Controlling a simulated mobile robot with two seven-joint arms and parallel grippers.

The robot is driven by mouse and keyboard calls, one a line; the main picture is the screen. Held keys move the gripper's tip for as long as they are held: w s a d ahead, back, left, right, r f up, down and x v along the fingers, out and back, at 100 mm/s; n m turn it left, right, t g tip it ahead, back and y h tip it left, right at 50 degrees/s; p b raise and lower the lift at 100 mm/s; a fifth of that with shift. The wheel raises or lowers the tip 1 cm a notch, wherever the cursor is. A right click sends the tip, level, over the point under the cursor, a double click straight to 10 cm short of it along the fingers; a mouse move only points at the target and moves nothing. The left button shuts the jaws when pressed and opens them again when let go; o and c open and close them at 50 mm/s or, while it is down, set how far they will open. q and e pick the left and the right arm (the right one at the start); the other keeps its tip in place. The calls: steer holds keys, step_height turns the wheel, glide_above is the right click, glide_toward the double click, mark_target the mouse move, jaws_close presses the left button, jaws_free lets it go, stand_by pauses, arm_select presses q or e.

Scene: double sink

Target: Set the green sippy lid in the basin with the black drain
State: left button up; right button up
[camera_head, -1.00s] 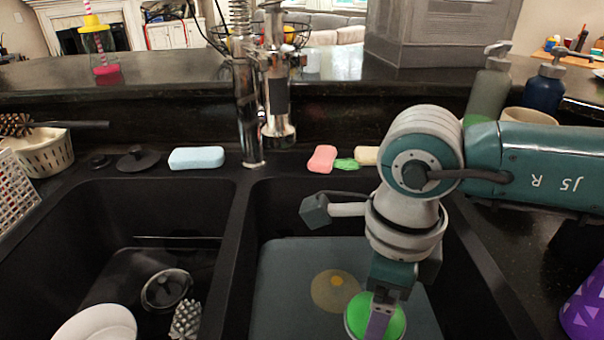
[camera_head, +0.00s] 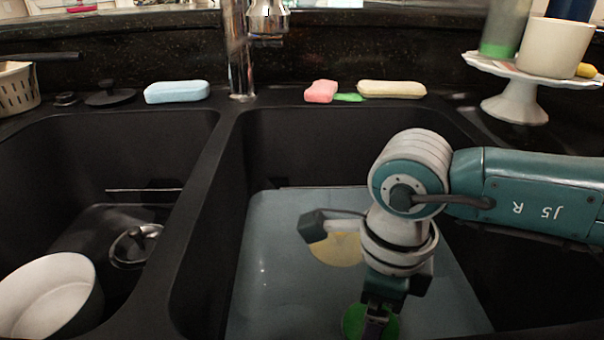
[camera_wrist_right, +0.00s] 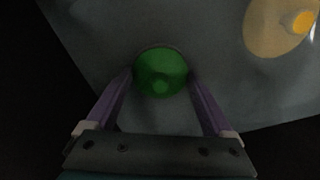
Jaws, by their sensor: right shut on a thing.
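The green sippy lid (camera_head: 356,322) is at the bottom of the head view, over the right basin (camera_head: 290,160). My right gripper (camera_head: 376,320) is shut on it. In the right wrist view the round green lid (camera_wrist_right: 160,72) sits between the tips of the two purple fingers (camera_wrist_right: 160,80). The right basin holds a blue-grey surface below the lid. I cannot tell whether the lid touches it. The left basin (camera_head: 90,150) lies across a black divider. My left gripper is out of view.
A pale yellow disc (camera_head: 335,250) with an orange centre (camera_wrist_right: 303,22) lies in the right basin. Blue (camera_head: 177,91), pink (camera_head: 321,91) and cream (camera_head: 391,89) sponges line the back ledge.

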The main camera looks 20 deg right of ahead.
step_height(320, 180, down, 3)
steer(key=shift+f+b, duration=0.1)
steer(key=shift+b, duration=0.8)
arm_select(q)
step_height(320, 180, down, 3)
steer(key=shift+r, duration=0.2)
arm_select(e)
steer(key=shift+r, duration=0.25)
steer(key=shift+f, duration=0.15)
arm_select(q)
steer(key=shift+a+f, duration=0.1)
arm_select(e)
steer(key=o, duration=1.1)
steer(key=shift+c, duration=0.2)
steer(key=shift+r+p, duration=0.3)
steer(key=shift+r, duration=0.05)
step_height(320, 180, up, 11)
steer(key=p, duration=0.2)
steer(key=shift+f+p, duration=0.1)
steer(key=shift+p, duration=0.3)
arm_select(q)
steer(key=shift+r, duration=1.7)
arm_select(e)
steer(key=shift+r, duration=0.4)
